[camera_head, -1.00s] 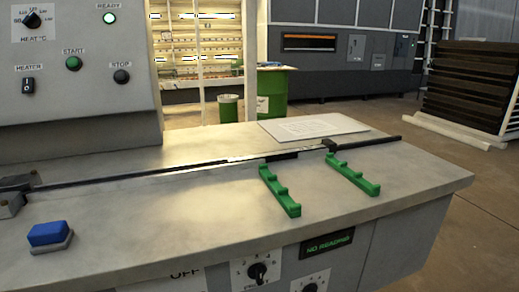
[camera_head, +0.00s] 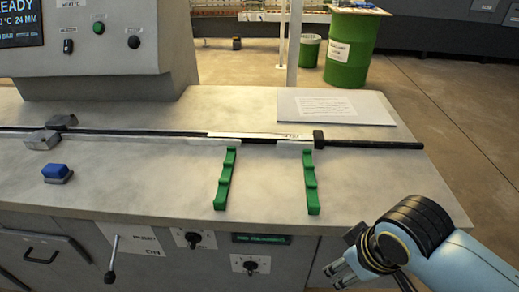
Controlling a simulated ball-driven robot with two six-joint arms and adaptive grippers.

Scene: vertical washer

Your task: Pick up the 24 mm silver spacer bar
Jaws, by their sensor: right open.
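A long, thin silver spacer bar (camera_head: 258,134) lies along the dark rail (camera_head: 130,132) across the worktop, with small dark marking near its right end that is too small to read. Its right end is close to a black block (camera_head: 319,138) on the rail. My right gripper (camera_head: 336,275) is open and empty at the lower right, in front of the worktop edge and well away from the bar. My left gripper is not in view.
Two green notched supports (camera_head: 223,182) (camera_head: 311,182) stand on the worktop (camera_head: 130,180) in front of the bar. A paper sheet (camera_head: 335,107) lies behind. A blue button (camera_head: 55,170) and grey blocks (camera_head: 42,140) are at left. A lever (camera_head: 112,262) sticks out below.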

